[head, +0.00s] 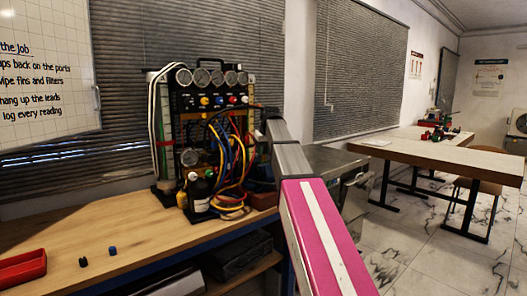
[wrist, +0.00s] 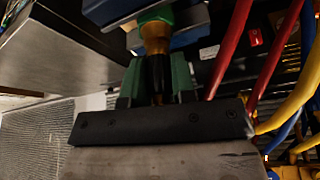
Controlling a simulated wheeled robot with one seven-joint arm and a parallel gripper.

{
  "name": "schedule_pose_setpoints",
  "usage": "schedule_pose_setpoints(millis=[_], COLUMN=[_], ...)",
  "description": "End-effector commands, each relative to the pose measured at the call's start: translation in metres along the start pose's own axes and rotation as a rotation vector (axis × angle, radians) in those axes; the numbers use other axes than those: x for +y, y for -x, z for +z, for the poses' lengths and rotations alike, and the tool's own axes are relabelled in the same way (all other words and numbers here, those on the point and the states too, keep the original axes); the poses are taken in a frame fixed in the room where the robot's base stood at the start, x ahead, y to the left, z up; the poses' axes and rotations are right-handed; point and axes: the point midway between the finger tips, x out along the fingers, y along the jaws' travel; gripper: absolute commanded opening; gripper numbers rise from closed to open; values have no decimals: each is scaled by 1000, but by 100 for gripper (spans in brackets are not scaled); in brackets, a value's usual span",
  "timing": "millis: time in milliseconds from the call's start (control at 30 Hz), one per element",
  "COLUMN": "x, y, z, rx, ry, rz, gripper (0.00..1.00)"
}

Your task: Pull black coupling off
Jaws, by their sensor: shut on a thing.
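The gauge rig (head: 213,97) stands upright at the back of the bench, with a row of round gauges and knobs above tangled coloured hoses. My gripper (head: 261,107) is at the rig's upper right side, small and partly hidden at the end of my arm. In the wrist view my gripper (wrist: 157,78) has its green fingers on either side of the black coupling (wrist: 158,74), shut on it. A brass fitting (wrist: 155,38) with a green collar is in line just beyond the coupling. I cannot pick out the coupling in the head view.
Red (wrist: 230,45) and yellow (wrist: 238,22) hoses pass close to the right of my gripper. A black bottle (head: 198,192) stands before the rig. Small black (head: 83,262) and blue (head: 112,250) caps and a red tray (head: 22,268) lie on the otherwise clear front bench.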

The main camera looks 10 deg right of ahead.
Motion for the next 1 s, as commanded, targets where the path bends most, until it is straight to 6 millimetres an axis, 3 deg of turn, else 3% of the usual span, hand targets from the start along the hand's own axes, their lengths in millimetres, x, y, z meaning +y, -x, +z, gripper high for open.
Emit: schedule_pose_setpoints(millis=[467, 1000], x=[0, 0], y=[4, 25], z=[-2, -11], rx=[0, 1], ry=[0, 0], rz=[0, 0], gripper=[0, 0])
